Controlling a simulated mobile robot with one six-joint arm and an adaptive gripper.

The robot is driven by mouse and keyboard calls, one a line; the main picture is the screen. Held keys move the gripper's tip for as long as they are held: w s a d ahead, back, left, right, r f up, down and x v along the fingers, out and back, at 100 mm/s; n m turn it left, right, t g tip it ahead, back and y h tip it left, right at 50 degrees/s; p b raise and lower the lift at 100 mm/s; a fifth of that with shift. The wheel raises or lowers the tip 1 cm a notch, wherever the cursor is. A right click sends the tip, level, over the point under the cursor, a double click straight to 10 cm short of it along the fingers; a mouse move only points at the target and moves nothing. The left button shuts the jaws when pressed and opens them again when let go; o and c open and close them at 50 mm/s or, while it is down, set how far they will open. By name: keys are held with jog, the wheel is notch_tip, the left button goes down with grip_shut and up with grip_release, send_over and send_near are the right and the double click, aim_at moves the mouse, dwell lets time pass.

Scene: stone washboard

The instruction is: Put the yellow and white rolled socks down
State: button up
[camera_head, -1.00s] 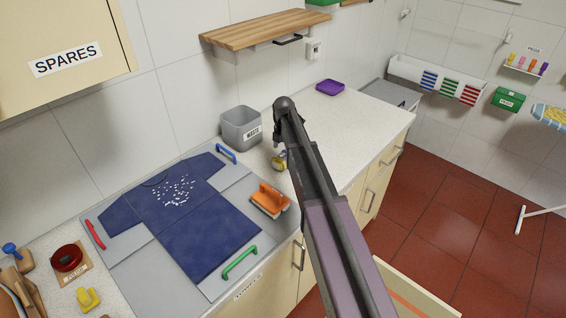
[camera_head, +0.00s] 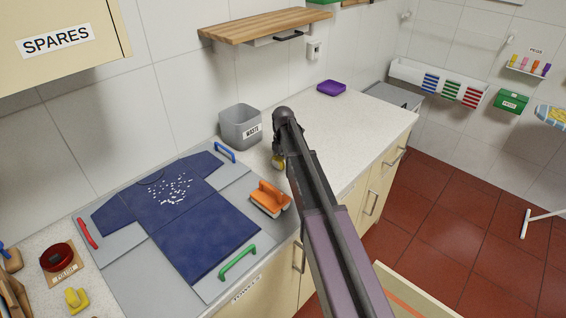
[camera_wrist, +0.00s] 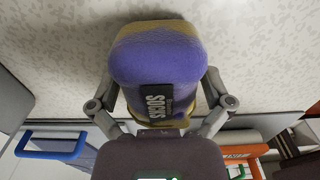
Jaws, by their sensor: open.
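The rolled socks (camera_wrist: 160,58) show in the wrist view as a rounded purple roll with yellow-tan ends and a black label reading "SOCKS"; no white part shows. They appear to rest on the speckled counter, though contact underneath is hidden. My gripper (camera_wrist: 158,108) is open, with one finger at each side of the near end of the roll. In the head view only a small yellow part of the socks (camera_head: 278,163) shows below my gripper (camera_head: 279,150), mostly hidden by my arm.
A grey waste bin (camera_head: 240,128) stands behind and left of the socks. An orange brush (camera_head: 269,197) lies in front, on the board with the blue shirt (camera_head: 205,235). A purple dish (camera_head: 331,88) is farther back. The counter (camera_head: 365,120) to the right is clear.

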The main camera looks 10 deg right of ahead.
dwell(0.4)
jog(key=c, duration=1.1)
jog(key=shift+r, duration=0.15)
notch_tip(320, 180, up, 10)
jog(key=p, duration=1)
